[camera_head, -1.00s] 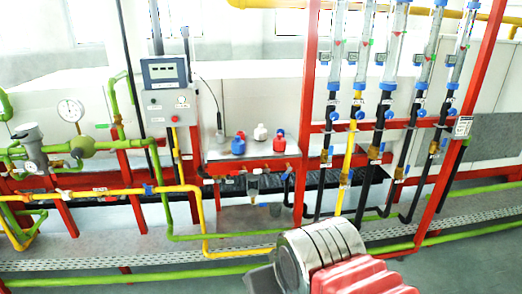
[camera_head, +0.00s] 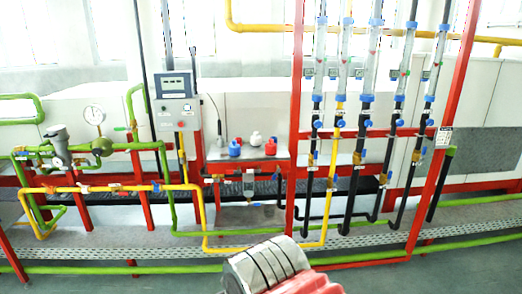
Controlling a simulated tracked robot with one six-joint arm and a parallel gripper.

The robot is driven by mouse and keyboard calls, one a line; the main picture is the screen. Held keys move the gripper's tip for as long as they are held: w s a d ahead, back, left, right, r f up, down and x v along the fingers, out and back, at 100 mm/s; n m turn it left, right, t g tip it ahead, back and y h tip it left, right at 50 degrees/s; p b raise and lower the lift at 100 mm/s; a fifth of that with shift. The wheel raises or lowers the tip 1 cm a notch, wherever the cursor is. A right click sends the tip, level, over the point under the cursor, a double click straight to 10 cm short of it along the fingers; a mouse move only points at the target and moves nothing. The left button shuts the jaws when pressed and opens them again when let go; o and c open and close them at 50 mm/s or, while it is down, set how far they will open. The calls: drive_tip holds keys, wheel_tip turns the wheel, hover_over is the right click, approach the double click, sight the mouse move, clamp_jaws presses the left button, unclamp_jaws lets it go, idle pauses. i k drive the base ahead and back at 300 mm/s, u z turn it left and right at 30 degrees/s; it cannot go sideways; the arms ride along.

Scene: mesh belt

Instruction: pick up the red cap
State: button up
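The red cap (camera_head: 271,146) is a small red piece with a narrower top. It stands near the right end of a small grey shelf (camera_head: 216,154), beside a white piece (camera_head: 256,138) and a blue one (camera_head: 235,149). My arm shows at the bottom centre as a silver ribbed joint and a red ribbed part, low in the picture and well apart from the shelf. The gripper's fingers are not visible, so nothing shows of what they hold.
Red posts (camera_head: 295,110) and several upright tubes with black hoses stand right of the shelf. A grey control box (camera_head: 176,117) stands to its left. Yellow and green pipes (camera_head: 120,268) run across the front. Grey floor shows at the lower right.

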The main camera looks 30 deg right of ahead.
sight(271, 148)
drive_tip(key=u, duration=0.35)
drive_tip(key=i, duration=2.2)
drive_tip(key=z, duration=0.35)
drive_tip(key=i, duration=0.6)
drive_tip(key=z, duration=1.1)
drive_tip(key=i, duration=0.65)
drive_tip(key=z, duration=0.5)
